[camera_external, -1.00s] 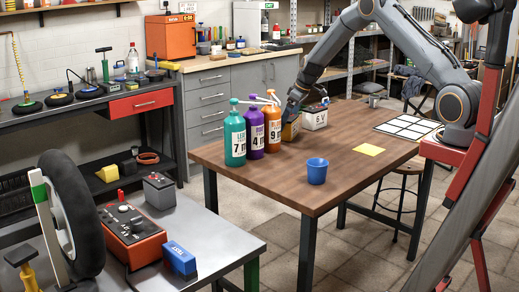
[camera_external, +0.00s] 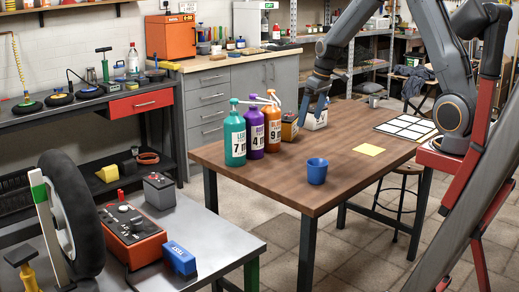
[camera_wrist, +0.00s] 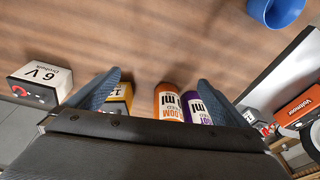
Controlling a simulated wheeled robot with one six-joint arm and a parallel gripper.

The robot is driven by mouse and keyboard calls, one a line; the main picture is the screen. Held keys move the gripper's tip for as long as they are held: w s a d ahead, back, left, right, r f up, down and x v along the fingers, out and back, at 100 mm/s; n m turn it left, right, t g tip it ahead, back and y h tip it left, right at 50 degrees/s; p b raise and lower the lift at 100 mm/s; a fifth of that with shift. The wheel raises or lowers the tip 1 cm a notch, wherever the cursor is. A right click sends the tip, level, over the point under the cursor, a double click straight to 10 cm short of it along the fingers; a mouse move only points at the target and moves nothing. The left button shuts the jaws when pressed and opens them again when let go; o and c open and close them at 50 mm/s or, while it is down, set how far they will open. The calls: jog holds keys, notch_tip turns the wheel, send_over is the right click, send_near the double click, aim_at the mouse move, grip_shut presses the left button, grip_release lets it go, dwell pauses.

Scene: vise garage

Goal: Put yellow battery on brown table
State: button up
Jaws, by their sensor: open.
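The yellow battery (camera_external: 289,129) stands upright on the brown table (camera_external: 265,182), near its back edge, partly hidden behind the orange bottle (camera_external: 272,132). In the wrist view the yellow battery (camera_wrist: 119,98) shows between my fingers, close to the left one and partly hidden by it and by my gripper body. My gripper (camera_external: 313,108) is open and empty.
A purple bottle (camera_external: 253,133) and a teal bottle (camera_external: 235,142) stand left of the orange one. A blue cup (camera_external: 317,172), a yellow sheet (camera_external: 369,150) and a white grid board (camera_external: 406,128) are on the table. The table's front middle is clear.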

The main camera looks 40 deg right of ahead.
jog(key=s+a+f+m+g, duration=0.1)
jog(key=s+a, duration=0.2)
jog(key=s, duration=0.9)
jog(key=s+a+f+m+h, duration=0.1)
jog(key=s+a, duration=0.2)
jog(key=s, duration=0.9)
jog(key=shift+s+a+g, duration=0.15)
jog(key=shift+s+g, duration=0.05)
jog(key=shift+g, duration=0.2)
